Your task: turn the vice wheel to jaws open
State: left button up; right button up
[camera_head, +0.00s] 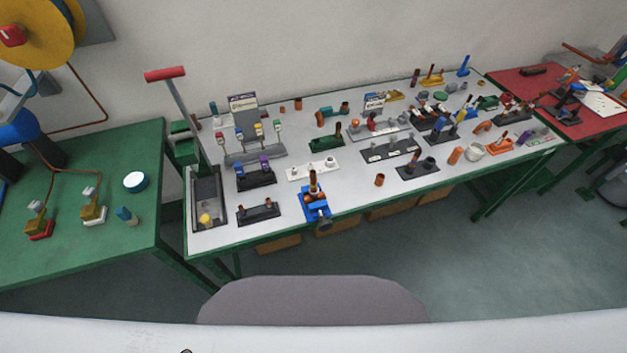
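A small blue vice (316,207) stands at the front edge of the long white-topped table, left of the table's middle. An upright brown-orange piece (313,183) stands at the vice, seemingly between its jaws. A dark round part, which looks like the vice wheel (323,224), sits at the vice's front, over the table edge. The view is too small to tell the jaw gap or the wheel's angle. Neither of my grippers is in view.
The white table (345,204) holds several fixtures and loose copper pieces. A black fixture (258,212) stands left of the vice; a loose copper piece (380,180) stands right. A tall red-handled lever (165,74) rises at the left end. Floor before the table is clear at right.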

aim_at(324, 225)
jog(key=i+j+z, duration=0.2)
jog(key=j+z, duration=0.2)
jog(key=k+j, duration=0.1)
jog(key=k, duration=0.9)
